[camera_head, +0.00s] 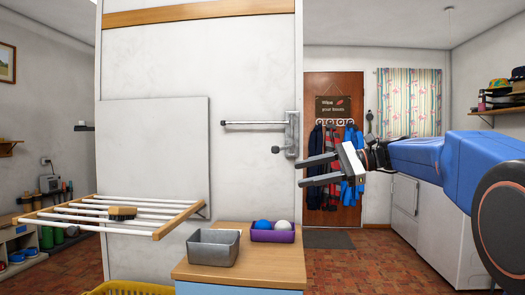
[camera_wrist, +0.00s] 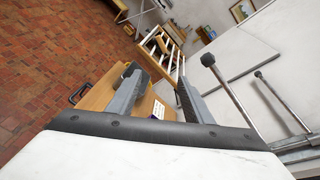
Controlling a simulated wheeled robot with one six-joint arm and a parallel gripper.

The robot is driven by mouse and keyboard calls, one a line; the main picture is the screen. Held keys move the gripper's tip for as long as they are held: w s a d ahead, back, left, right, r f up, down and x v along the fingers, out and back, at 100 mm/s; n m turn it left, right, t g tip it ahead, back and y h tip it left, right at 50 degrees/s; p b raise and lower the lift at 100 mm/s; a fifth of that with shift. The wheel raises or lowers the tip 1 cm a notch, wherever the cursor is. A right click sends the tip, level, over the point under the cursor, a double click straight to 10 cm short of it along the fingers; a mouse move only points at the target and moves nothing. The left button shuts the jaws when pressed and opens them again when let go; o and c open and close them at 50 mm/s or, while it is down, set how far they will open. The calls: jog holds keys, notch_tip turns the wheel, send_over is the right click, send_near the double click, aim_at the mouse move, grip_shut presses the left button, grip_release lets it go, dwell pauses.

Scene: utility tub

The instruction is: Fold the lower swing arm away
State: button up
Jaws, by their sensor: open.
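A metal wall bracket (camera_head: 292,134) on the white wall panel carries two swing arms with dark end knobs. The upper swing arm (camera_head: 255,123) lies along the wall toward the left. The lower swing arm (camera_head: 276,149) looks strongly foreshortened and sticks out from the wall toward me. In the wrist view, the lower arm (camera_wrist: 230,94) is the nearer rod, with the upper arm (camera_wrist: 280,103) behind it. My gripper (camera_head: 302,172) is open and empty, just right of and below the lower arm's knob. In the wrist view, my gripper's fingers (camera_wrist: 157,80) stand left of the lower arm, apart from it.
A drying rack (camera_head: 160,231) with a brush (camera_head: 122,212) juts out at left. A wooden-topped cabinet (camera_head: 250,268) below holds a grey tub (camera_head: 213,249) and a purple tray (camera_head: 272,236) with two balls. A yellow basket (camera_head: 125,289) stands at the bottom. The air around my gripper looks clear.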

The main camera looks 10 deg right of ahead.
jog(key=w+d+r+y, duration=0.3)
jog(key=w+d+r, duration=0.2)
jog(key=r, duration=0.1)
jog(key=x, duration=1.7)
jog(key=shift+s+m, duration=0.35)
jog(key=shift+m, duration=0.05)
jog(key=shift+a+f, duration=0.1)
jog(key=shift+a, duration=0.05)
jog(key=shift+c, duration=0.3)
jog(key=shift+f, duration=0.1)
grip_shut()
